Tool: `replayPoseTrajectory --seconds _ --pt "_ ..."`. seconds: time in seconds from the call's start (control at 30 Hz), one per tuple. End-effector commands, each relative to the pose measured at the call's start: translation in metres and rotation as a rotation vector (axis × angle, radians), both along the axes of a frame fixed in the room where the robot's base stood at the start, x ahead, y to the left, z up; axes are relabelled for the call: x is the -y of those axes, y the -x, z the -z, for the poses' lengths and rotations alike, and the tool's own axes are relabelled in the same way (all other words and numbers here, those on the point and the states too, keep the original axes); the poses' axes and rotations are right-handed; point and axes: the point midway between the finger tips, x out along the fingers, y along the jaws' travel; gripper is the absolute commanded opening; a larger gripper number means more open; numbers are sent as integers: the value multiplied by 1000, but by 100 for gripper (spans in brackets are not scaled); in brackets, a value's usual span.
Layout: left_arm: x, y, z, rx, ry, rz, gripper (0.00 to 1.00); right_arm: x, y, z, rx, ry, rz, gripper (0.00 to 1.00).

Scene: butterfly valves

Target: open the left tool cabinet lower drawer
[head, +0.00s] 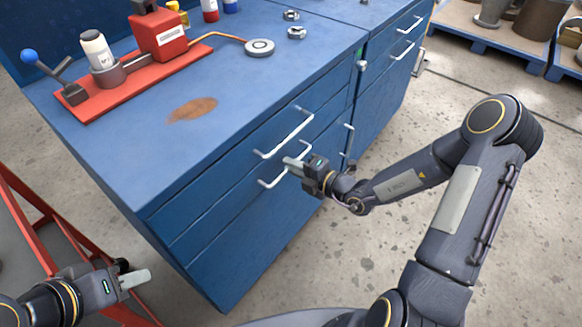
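The left tool cabinet (160,165) is blue and stands in the middle of the head view. Its upper drawer handle (287,134) is a pale bar. The lower drawer handle (268,184) is a similar bar below it, partly hidden by my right gripper. Both drawers look flush with the cabinet front. My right gripper (291,163) is at the lower handle, its fingertips overlapping the bar; I cannot tell whether it grips it or how far apart the fingers are. My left gripper (135,279) is away from the cabinet at the lower left, its finger gap unclear.
On the cabinet top are a red tray (120,85) with a bottle and lever, a round metal disc (260,47) and nuts (297,33). A second blue cabinet (385,70) adjoins at right. A red frame (42,235) stands near my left arm. Floor in front is clear.

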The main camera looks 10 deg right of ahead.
Motion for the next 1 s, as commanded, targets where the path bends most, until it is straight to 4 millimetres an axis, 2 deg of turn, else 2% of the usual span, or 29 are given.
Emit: replayPoseTrajectory --seconds 0.33,0.37,0.47,0.5,0.83,1.0 --pt "0 0 1 0 0 0 36 -5 -5 1 0 1 -1 15" --pt "0 0 1 0 0 0 36 -5 -5 1 0 1 -1 14" --pt "0 0 1 0 0 0 36 -5 -5 1 0 1 -1 1" --pt "0 0 1 0 0 0 36 -5 -5 1 0 1 -1 0" --pt "0 0 0 0 0 0 36 -4 -4 1 0 1 -1 0" --pt "0 0 -8 0 0 0 36 5 7 -1 -2 2 1 0"
